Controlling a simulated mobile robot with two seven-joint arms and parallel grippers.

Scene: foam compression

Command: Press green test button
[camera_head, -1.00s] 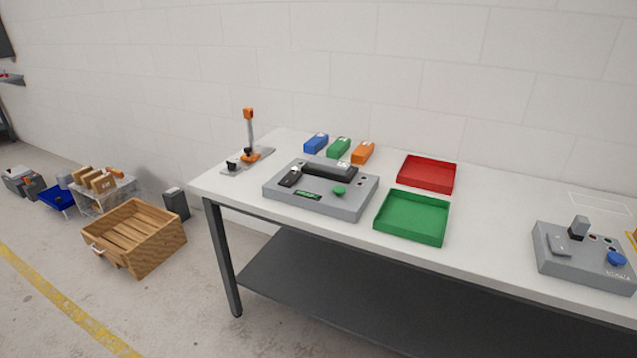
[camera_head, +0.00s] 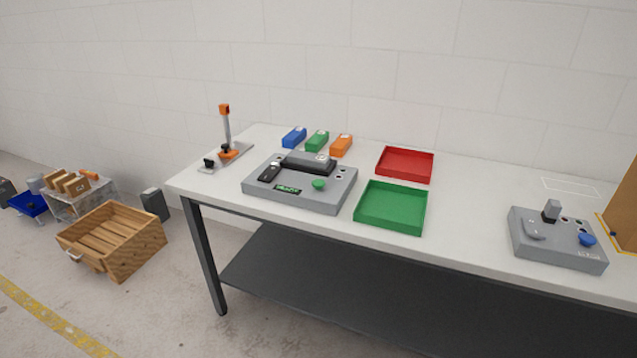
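The green test button (camera_head: 319,184) is a round green knob on the front right of a grey test device (camera_head: 328,202). The device lies on the white table, left of the green tray. It also carries a dark raised block (camera_head: 305,165), a black handle-like part (camera_head: 269,172) and a small green-lit display (camera_head: 288,189). Nothing touches the button. Neither of my grippers is in view.
The white table (camera_head: 460,240) also holds a green tray (camera_head: 391,207), a red tray (camera_head: 405,164), blue (camera_head: 294,137), green (camera_head: 317,141) and orange (camera_head: 341,145) blocks, an orange-tipped stand (camera_head: 226,130) and a second grey device (camera_head: 557,240). A wooden crate (camera_head: 112,240) stands on the floor at left.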

